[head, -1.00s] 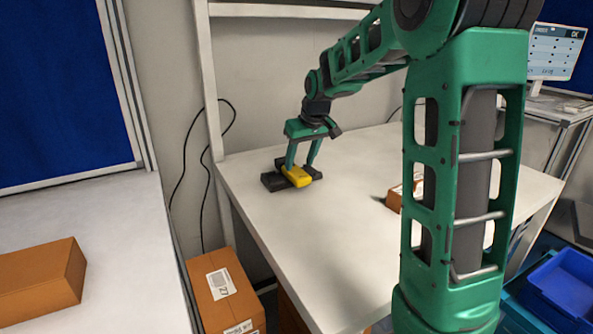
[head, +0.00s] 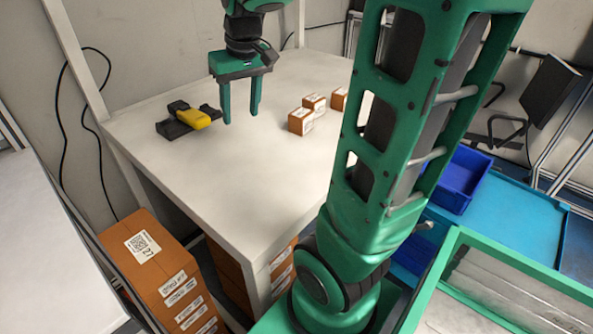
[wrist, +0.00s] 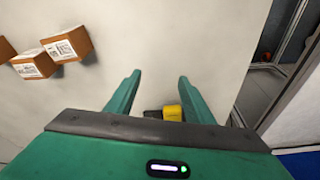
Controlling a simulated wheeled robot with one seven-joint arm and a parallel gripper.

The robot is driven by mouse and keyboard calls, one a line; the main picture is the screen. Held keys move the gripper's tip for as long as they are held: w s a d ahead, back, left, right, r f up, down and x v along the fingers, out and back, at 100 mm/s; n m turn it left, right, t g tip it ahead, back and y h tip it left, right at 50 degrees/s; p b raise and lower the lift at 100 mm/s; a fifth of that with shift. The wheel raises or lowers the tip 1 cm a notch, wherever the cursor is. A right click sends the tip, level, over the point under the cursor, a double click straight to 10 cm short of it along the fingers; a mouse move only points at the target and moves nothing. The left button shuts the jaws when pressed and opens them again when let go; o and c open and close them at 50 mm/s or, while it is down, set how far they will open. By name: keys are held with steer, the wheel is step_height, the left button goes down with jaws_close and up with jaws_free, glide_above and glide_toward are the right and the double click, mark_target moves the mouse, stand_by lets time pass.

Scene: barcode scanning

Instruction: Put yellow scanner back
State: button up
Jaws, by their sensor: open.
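The yellow scanner (head: 196,119) rests on its black cradle (head: 172,129) at the left part of the white table (head: 200,175). My gripper (head: 241,121) is open and empty, above the table and to the right of the scanner, apart from it. In the wrist view, my gripper's two fingers (wrist: 156,88) are spread with nothing between the tips. A part of the yellow scanner (wrist: 172,112) and a bit of the dark cradle (wrist: 152,114) show behind the gripper's body edge, which hides the rest.
Stacked orange cartons (head: 150,262) stand on the floor at left. A blue bin (head: 460,180) is at right. The table's front is clear.

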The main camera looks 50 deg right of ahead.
steer(key=s+f+m+g, duration=0.1)
steer(key=s+f, duration=0.1)
steer(key=s, duration=0.5)
steer(key=s+a+f+m+g, duration=0.1)
steer(key=s+f, duration=0.2)
steer(key=s, duration=0.4)
steer(key=s+a+f+m, duration=0.1)
steer(key=s+f, duration=0.2)
steer(key=s, duration=0.5)
steer(key=shift+f+m+g+y, duration=0.1)
steer(key=shift+m+g+y, duration=0.2)
steer(key=shift+g, duration=0.1)
